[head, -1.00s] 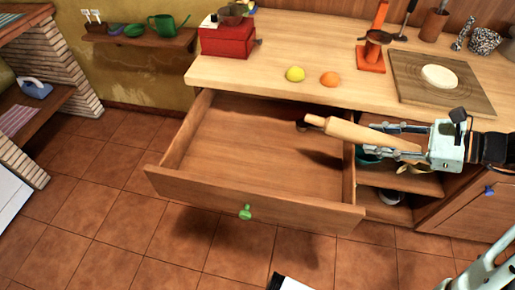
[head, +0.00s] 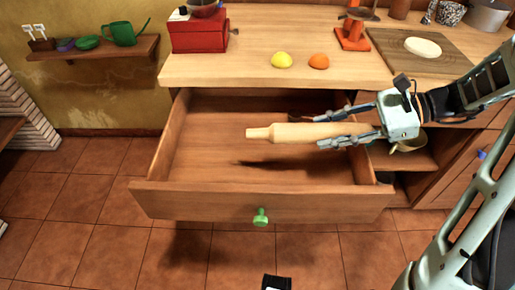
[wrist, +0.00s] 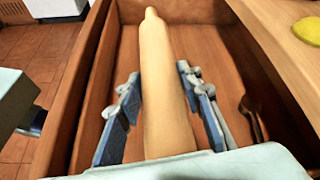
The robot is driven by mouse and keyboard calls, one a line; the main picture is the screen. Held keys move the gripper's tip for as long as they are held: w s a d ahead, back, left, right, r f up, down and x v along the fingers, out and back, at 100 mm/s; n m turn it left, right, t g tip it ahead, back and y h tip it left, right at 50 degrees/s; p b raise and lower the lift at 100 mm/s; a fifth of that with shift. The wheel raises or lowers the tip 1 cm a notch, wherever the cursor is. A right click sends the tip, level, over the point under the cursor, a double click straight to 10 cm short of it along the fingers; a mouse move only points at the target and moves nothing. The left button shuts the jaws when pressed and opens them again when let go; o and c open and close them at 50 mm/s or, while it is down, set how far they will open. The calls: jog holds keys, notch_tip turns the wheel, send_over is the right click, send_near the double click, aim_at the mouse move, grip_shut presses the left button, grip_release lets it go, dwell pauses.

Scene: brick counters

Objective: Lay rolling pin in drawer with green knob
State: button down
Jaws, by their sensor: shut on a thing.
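The wooden rolling pin (head: 300,133) is held level above the open drawer (head: 190,187) with the green knob (head: 260,217). My gripper (head: 345,128) is shut on the pin near its right end, and the pin's free end points left over the drawer. In the wrist view the pin (wrist: 162,80) runs between the two fingers (wrist: 160,105), with the drawer floor below. The pin's near end is hidden by the gripper. A dark round-ended item (wrist: 252,112) lies in the drawer by its back wall; its kind is unclear.
A lemon (head: 281,60) and an orange (head: 319,61) sit on the counter (head: 235,70) above the drawer. A red box-shaped grinder (head: 199,35) stands at the counter's left. Open shelving with bowls lies right of the drawer. Most of the drawer floor is clear.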

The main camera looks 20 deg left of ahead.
jog(key=b, duration=0.3)
send_over(266, 170)
jog(key=d, duration=0.4)
notch_tip(266, 170, down, 5)
jog(key=a+f, duration=0.1)
jog(key=a+f+b, duration=0.1)
jog(key=f, duration=0.1)
jog(key=shift+w+a, duration=0.2)
jog(key=f, duration=0.1)
jog(key=a+f+b, duration=0.1)
jog(key=f, duration=0.1)
jog(key=f+b, duration=0.1)
jog(key=shift+s+a+f, duration=0.15)
jog(key=shift+a, duration=0.15)
jog(key=shift+f, duration=0.25)
jog(key=shift+f+b, duration=0.15)
jog(key=shift+b, duration=0.15)
jog(key=c, duration=1.4)
grip_release()
jog(key=shift+o, duration=0.2)
